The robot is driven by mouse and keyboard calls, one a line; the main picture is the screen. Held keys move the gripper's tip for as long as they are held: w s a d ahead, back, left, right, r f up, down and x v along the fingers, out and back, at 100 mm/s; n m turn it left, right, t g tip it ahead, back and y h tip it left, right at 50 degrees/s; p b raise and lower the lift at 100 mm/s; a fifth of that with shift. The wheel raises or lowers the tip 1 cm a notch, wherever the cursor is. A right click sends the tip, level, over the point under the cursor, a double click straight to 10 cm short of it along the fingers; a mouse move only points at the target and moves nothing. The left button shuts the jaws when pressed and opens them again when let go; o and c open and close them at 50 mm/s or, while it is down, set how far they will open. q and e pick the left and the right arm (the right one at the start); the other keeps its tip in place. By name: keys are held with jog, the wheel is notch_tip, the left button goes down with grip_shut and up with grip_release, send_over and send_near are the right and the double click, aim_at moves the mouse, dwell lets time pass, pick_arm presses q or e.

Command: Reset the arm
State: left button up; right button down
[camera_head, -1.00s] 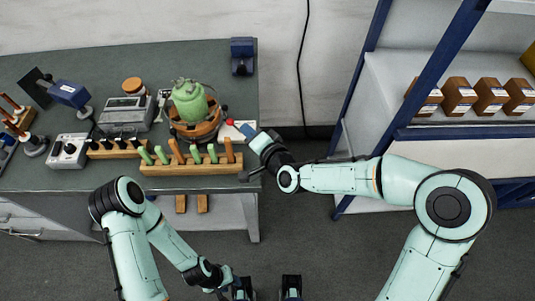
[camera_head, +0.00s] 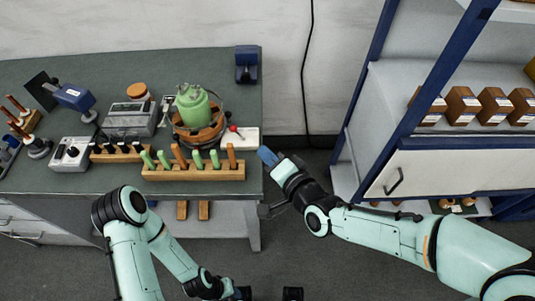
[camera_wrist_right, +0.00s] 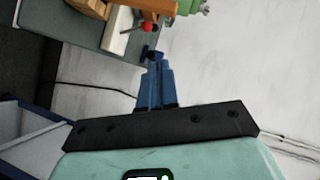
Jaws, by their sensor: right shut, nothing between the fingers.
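My right gripper (camera_head: 266,154) is shut and empty, just off the right edge of the workbench (camera_head: 90,188). In the right wrist view its blue fingers (camera_wrist_right: 155,82) are together with nothing between them. My left arm comes in from the bottom left; its gripper (camera_head: 240,293) is at the bottom edge of the head view, mostly cut off, so its jaws cannot be judged.
On the bench, a green device (camera_head: 194,106) sits in a copper-coloured ring, beside a white box with a red knob (camera_head: 234,129). A wooden rack (camera_head: 194,171) holds several handles. A blue-framed shelf (camera_head: 420,70) with boxes stands right. Open floor lies between.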

dwell(0.3)
jog(key=s+d+f+g+h+p, duration=0.1)
jog(key=s+d+f+g, duration=0.15)
jog(key=f, duration=0.65)
jog(key=s+d+f+g+h, duration=0.1)
jog(key=d+f+g, duration=0.15)
jog(key=f, duration=0.65)
jog(key=s+d+f+g+h+p, duration=0.1)
jog(key=s+d+f+g, duration=0.15)
jog(key=f, duration=0.65)
pick_arm(q)
jog(key=r, duration=0.1)
jog(key=w+r, duration=0.1)
jog(key=r+p, duration=0.1)
jog(key=shift+w+r, duration=0.35)
pick_arm(e)
jog(key=s+d+f+n+g, duration=0.1)
jog(key=s+d+f+g, duration=0.1)
jog(key=s+f, duration=0.5)
jog(key=s+d+f+n+g+h, duration=0.1)
jog(key=s+f+g, duration=0.3)
jog(key=s, duration=0.7)
notch_tip(320, 180, down, 3)
jog(key=shift+s+d+r+n+h, duration=0.15)
jog(key=shift+s+d+n+h, duration=0.2)
jog(key=shift+d+n, duration=0.3)
